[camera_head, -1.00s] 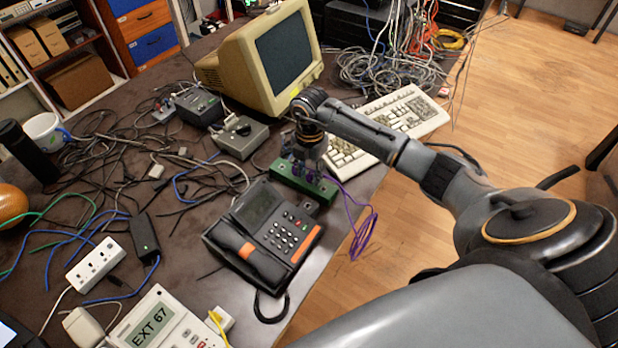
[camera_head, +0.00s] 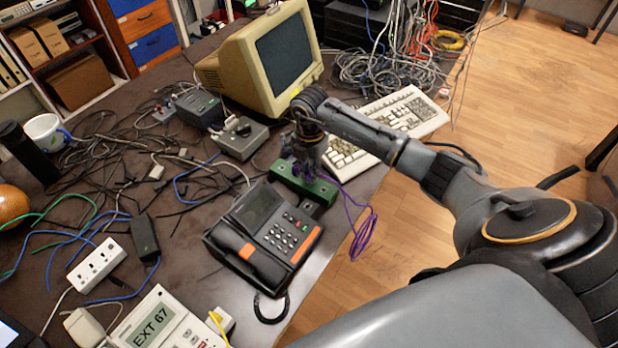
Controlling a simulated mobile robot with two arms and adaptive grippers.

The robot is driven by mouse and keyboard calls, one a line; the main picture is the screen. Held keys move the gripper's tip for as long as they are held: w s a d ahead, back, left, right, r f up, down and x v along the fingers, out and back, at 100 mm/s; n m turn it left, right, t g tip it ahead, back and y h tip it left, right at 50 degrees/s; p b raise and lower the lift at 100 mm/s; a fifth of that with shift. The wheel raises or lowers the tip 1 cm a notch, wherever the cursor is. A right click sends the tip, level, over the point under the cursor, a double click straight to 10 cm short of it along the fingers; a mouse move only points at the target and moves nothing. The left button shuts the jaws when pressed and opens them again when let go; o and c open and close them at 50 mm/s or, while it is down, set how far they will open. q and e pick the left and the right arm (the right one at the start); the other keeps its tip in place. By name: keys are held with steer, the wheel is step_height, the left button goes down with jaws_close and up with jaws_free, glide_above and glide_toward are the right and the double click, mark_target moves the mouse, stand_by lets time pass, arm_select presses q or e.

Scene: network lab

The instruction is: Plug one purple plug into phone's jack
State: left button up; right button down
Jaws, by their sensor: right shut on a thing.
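The black desk phone (camera_head: 262,238) with an orange-banded handset lies on the desk at the middle. A green box (camera_head: 318,192) sits just behind it, near the desk's right edge. My right gripper (camera_head: 303,172) points down at the green box and is shut on a small purple plug, which the fingers mostly hide. The purple cable (camera_head: 365,232) runs from there to the right and hangs in a loop over the desk edge. The phone's jack cannot be made out. My left gripper is not in view.
A beige monitor (camera_head: 262,62) and a keyboard (camera_head: 405,117) stand behind the gripper. Grey boxes (camera_head: 240,138) and tangled cables crowd the left. A white power strip (camera_head: 96,264) and an EXT 67 phone (camera_head: 165,322) lie at the front.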

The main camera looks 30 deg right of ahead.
steer(key=shift+r+p, duration=1.5)
steer(key=shift+r, duration=0.45)
steer(key=n, duration=0.4)
steer(key=shift+s+a+r, duration=0.15)
steer(key=shift+r, duration=0.05)
steer(key=n, duration=0.2)
steer(key=n+p, duration=0.1)
steer(key=n, duration=0.1)
steer(key=shift+s+a+r, duration=0.15)
steer(key=shift+a+r, duration=0.05)
steer(key=n, duration=0.7)
steer(key=shift+s+a+r+p, duration=0.2)
steer(key=shift+s+a+p, duration=0.15)
steer(key=shift+p, duration=0.05)
steer(key=s+a+m+p, duration=0.1)
steer(key=s+m+p, duration=0.1)
steer(key=m, duration=1.4)
steer(key=s+a+r+m+p, duration=0.1)
steer(key=s+a+m+p, duration=0.1)
steer(key=m, duration=1.4)
steer(key=shift+s+a+r+m, duration=0.3)
steer(key=shift+s+m, duration=0.1)
steer(key=shift+s, duration=0.35)
